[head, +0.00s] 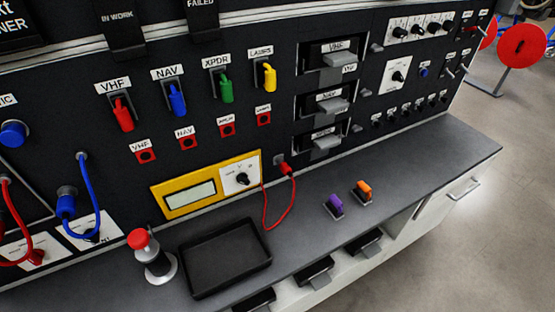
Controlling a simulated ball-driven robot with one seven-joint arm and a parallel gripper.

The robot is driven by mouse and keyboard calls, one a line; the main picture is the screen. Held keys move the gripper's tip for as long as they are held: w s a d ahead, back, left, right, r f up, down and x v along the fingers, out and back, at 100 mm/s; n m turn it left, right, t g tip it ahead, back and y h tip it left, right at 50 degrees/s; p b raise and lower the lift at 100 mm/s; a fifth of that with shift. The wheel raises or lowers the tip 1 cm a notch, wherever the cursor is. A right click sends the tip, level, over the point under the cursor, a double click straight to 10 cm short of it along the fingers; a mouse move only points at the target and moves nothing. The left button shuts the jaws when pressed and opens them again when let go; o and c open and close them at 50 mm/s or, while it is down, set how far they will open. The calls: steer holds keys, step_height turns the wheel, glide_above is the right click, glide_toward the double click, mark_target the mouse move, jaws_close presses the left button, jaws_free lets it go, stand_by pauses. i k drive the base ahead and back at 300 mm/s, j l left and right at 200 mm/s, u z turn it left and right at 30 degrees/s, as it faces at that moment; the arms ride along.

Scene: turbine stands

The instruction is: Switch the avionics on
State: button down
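The lever handles appear to point downward. Small red buttons (146,155) sit below them. No switch clearly labelled avionics is readable. My gripper is not in view.
The grey bench (410,160) carries a black tray (225,258), a red-topped post (150,255), and purple (334,206) and orange (363,190) pieces. A yellow meter (180,198) has a red cable (283,212). Open floor (480,230) lies at right.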

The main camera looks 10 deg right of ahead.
mark_target(483, 33)
steer(key=i+l+z, duration=0.65)
steer(key=i, duration=0.35)
steer(key=i+l+z, duration=0.2)
steer(key=i+z, duration=0.15)
steer(key=i, duration=0.15)
